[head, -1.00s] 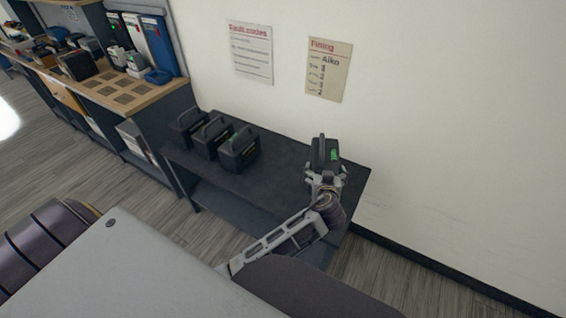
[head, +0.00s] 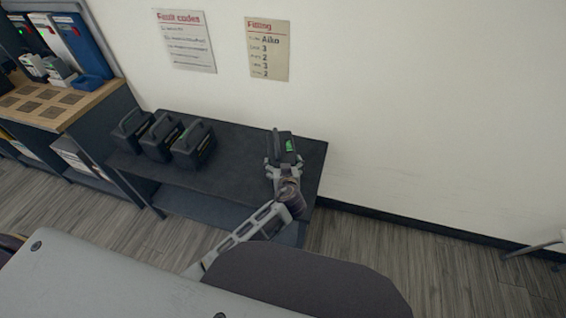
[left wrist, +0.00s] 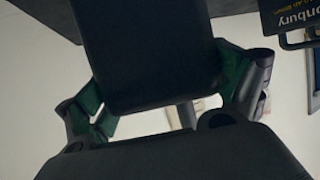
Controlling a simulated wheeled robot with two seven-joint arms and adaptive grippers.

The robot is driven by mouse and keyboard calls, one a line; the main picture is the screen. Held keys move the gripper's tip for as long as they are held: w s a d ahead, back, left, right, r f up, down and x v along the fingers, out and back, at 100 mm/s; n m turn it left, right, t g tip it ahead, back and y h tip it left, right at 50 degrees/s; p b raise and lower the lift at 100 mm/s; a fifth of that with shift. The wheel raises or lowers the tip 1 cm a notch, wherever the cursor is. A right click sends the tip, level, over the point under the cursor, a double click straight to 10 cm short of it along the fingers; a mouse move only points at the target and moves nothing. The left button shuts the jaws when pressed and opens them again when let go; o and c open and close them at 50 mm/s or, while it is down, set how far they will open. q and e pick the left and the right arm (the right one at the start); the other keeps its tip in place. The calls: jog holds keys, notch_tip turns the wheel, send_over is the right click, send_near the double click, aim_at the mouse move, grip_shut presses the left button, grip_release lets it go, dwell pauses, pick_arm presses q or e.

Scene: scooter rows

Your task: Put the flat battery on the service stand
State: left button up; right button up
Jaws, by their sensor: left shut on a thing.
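A black battery (head: 283,143) with a green mark on its face is held in my left gripper (head: 283,163), over the right end of a dark bench. I cannot tell whether it touches the bench top. In the left wrist view the battery (left wrist: 150,50) is a dark block between the two fingers, and the gripper (left wrist: 165,100) is shut on it. Which battery is flat cannot be read here. I see nothing that I can name as the service stand. My right gripper is not in view.
The dark bench (head: 235,180) stands against the wall with several black batteries (head: 193,145) at its left. A wooden-topped counter (head: 45,105) with blue and white items adjoins it. A grey leg (head: 535,248) shows at the right edge. The floor between is clear.

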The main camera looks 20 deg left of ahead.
pick_arm(q)
jog(key=shift+w+r, duration=0.1)
jog(key=shift+r, duration=0.1)
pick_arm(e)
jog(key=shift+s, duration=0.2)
pick_arm(q)
jog(key=shift+f, duration=1.8)
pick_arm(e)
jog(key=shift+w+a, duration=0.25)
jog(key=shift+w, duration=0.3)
pick_arm(q)
jog(key=o, duration=1.7)
jog(key=shift+f, duration=0.25)
jog(key=shift+o, duration=0.2)
jog(key=shift+s, duration=0.2)
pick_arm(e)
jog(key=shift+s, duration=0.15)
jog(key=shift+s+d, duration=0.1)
